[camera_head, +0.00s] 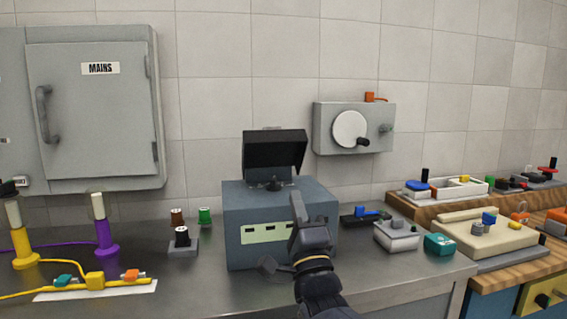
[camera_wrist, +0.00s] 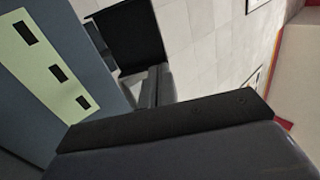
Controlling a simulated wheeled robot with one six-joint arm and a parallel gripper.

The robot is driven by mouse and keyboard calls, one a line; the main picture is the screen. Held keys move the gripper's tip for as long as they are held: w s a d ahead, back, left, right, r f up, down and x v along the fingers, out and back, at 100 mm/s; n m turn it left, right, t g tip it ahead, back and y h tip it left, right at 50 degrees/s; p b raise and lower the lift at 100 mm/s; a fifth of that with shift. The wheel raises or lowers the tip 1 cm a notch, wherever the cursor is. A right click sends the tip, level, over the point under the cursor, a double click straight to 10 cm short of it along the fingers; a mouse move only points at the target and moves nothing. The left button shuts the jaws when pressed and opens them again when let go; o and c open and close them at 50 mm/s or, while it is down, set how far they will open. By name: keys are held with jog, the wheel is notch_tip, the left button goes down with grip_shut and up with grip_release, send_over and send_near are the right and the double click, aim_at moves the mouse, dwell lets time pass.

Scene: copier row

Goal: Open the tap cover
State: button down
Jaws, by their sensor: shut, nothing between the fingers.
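A blue-grey box (camera_head: 235,215) stands on the counter, with a pale green panel (camera_head: 264,233) with dark slots on its front. A black cover (camera_head: 274,150) stands raised and tilted above the box's top, and a small dark knob or tap (camera_head: 275,184) shows below it. My gripper (camera_head: 296,205) is shut and empty, in front of the box's right part, which it partly hides. In the wrist view the shut fingers (camera_wrist: 156,86) are beside the box (camera_wrist: 75,35), and the black cover (camera_wrist: 130,35) is beyond them. I cannot tell whether they touch the box.
Left are a purple post (camera_head: 104,235), a yellow post (camera_head: 23,245) and cables. A grey wall unit with a white dial (camera_head: 350,129) hangs behind right.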

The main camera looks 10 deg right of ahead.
send_near(279, 132)
jog(key=p+x, duration=0.1)
jog(key=x, duration=0.2)
jog(key=shift+w, duration=0.35)
jog(key=shift+r, duration=0.1)
jog(key=w+r+g+p, duration=0.1)
jog(key=r+g+p, duration=0.1)
jog(key=p, duration=0.3)
jog(key=w+r+g+p, duration=0.2)
jog(key=p, duration=0.3)
jog(key=w+r+g+p, duration=0.2)
jog(key=p, duration=0.3)
jog(key=shift+r+p, duration=0.4)
jog(key=w+g+p, duration=0.1)
jog(key=p, duration=0.1)
jog(key=shift+r+p, duration=0.15)
jog(key=shift+p, duration=0.2)
jog(key=shift+w+p, duration=0.3)
jog(key=shift+p, duration=0.35)
jog(key=shift+w+g, duration=0.1)
jog(key=shift+g, duration=0.2)
